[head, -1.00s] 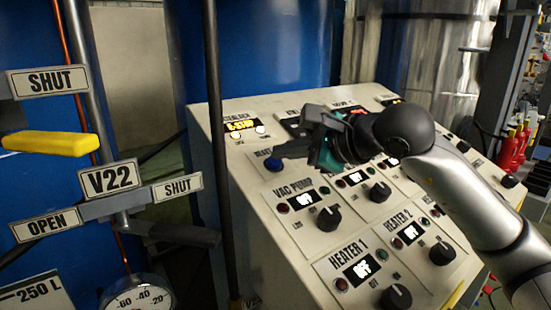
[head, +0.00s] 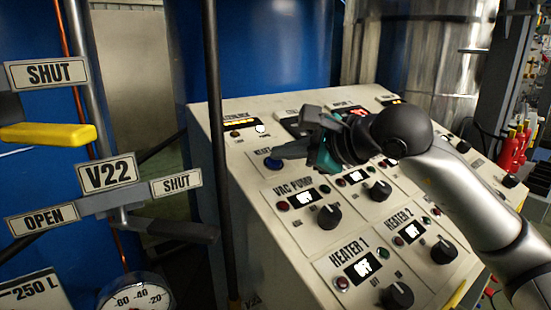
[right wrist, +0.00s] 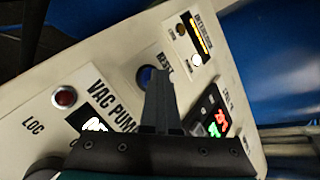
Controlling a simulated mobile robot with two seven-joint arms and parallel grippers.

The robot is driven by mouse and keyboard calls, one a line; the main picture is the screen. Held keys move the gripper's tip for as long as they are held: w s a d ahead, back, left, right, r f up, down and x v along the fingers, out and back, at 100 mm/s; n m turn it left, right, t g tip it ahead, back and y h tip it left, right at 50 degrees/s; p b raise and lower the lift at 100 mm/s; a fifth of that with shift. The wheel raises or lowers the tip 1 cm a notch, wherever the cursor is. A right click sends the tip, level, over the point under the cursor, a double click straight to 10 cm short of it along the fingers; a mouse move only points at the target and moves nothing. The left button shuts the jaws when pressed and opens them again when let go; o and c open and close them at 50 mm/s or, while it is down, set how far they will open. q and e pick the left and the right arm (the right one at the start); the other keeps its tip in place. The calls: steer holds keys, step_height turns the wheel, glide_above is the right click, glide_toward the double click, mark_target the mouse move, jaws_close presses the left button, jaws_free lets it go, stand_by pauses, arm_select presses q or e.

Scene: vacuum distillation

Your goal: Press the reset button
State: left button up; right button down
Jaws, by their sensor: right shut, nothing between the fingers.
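The blue reset button (head: 271,164) sits near the left edge of the sloped white control panel (head: 310,240), under a partly hidden RESET label. My right gripper (head: 281,151) is shut and empty, its fingertips close over the button in the head view. In the right wrist view the blue button (right wrist: 146,76) shows just beside the shut fingertips (right wrist: 158,72), which cover part of its edge. I cannot tell whether they touch. My left gripper is not in view.
An interlock display (head: 241,122) with two lamps is above the button. Vac pump knob (head: 330,216) and heater 1 knob (head: 397,295) stick out below. A dark vertical pole (head: 219,150) stands left of the panel. Yellow valve handle (head: 48,134) is farther left.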

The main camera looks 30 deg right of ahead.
stand_by(0.3)
steer(key=shift+r, duration=0.2)
step_height(320, 180, up, 6)
steer(key=s+p, duration=0.1)
steer(key=s, duration=0.1)
steer(key=shift+s+d+f, duration=0.15)
steer(key=shift+f, duration=0.05)
stand_by(0.9)
